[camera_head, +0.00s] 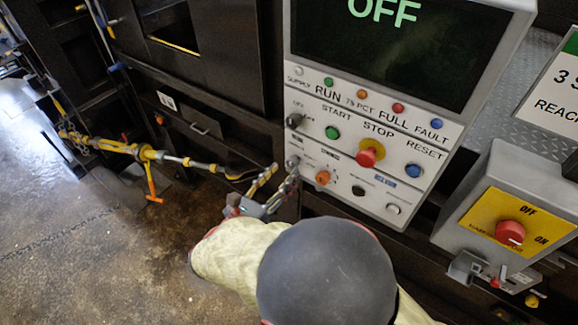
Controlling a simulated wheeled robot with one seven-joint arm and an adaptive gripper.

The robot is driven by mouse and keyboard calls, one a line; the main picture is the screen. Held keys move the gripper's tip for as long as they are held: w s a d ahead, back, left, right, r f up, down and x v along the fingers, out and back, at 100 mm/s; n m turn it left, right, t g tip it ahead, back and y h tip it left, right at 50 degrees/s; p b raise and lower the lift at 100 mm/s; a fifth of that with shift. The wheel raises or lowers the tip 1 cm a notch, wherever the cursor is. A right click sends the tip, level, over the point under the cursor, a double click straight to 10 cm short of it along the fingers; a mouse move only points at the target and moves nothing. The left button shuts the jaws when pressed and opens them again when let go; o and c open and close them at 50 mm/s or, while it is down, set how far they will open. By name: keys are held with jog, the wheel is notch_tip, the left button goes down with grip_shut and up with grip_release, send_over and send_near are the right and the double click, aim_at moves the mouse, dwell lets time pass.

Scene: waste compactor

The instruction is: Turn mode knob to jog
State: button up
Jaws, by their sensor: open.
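The white control panel (300,70) stands upright ahead, with a dark screen (395,50) reading OFF in green. A small grey knob (293,160) sits at the panel's lower left edge. Its label is too small to read, so I cannot tell for sure that it is the mode knob, nor which way it points. My gripper (280,168) is open beside this knob, with its right finger very close to it. I cannot tell whether they touch. Another dark grey knob (294,120) sits above it, and an orange control (323,177) to its right.
The red STOP button (367,156) stands out from the panel, between the green START (332,132) and blue RESET (413,170) buttons. A yellow box with a red switch (510,233) is at right. Yellow-grey linkage (150,154) lies at left. Open floor is lower left.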

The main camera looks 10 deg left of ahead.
aim_at(290, 166)
jog(key=shift+x, duration=1.85)
jog(key=shift+c, duration=0.3)
grip_shut()
